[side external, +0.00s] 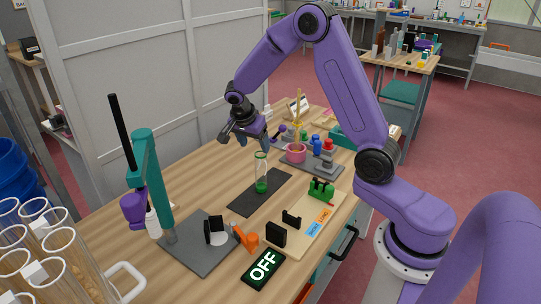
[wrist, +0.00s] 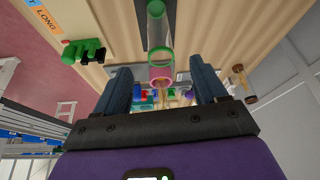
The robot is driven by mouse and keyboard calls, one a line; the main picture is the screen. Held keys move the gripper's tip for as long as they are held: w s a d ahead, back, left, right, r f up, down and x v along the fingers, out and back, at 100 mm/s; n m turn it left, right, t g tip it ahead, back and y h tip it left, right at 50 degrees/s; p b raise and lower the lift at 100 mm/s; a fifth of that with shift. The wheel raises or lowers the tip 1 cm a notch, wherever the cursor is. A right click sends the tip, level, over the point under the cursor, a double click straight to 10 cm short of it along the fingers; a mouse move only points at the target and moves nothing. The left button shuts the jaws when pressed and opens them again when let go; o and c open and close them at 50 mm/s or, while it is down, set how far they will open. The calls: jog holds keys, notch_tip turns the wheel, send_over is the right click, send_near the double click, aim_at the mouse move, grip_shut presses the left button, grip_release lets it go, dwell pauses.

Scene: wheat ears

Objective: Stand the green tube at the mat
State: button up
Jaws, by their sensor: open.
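The green tube (side external: 261,173) is a clear glass tube with green at its bottom. In the side view it appears to stand upright on the dark mat (side external: 246,203). In the wrist view the tube (wrist: 157,28) shows at the top centre, its green-ringed end towards the gap between my fingers. My gripper (side external: 246,138) is open and empty, above and a little left of the tube's top in the side view. The wrist view shows both fingers (wrist: 163,82) spread wide, with nothing held between them.
A pink pot (side external: 296,153) and colored pieces on a grey tray stand behind the mat. A green clip (side external: 321,189) and black holders sit on a board to the right. A teal stand (side external: 152,185) is at the left. An OFF sign (side external: 263,269) lies in front.

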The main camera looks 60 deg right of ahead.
jog(key=s+a+r+n+y, duration=0.1)
jog(key=s+a+r+n, duration=0.2)
jog(key=s+a+n, duration=0.4)
jog(key=s+a+r+n+y, duration=0.1)
jog(key=s+a+r+n, duration=0.2)
jog(key=s+a+n, duration=0.4)
jog(key=s+a+r+n+y, duration=0.1)
jog(key=s+n+y, duration=0.1)
jog(key=s+n, duration=1.3)
jog(key=s, duration=0.4)
jog(key=shift+a+y, duration=0.2)
jog(key=shift+y, duration=0.2)
jog(key=shift+r, duration=0.1)
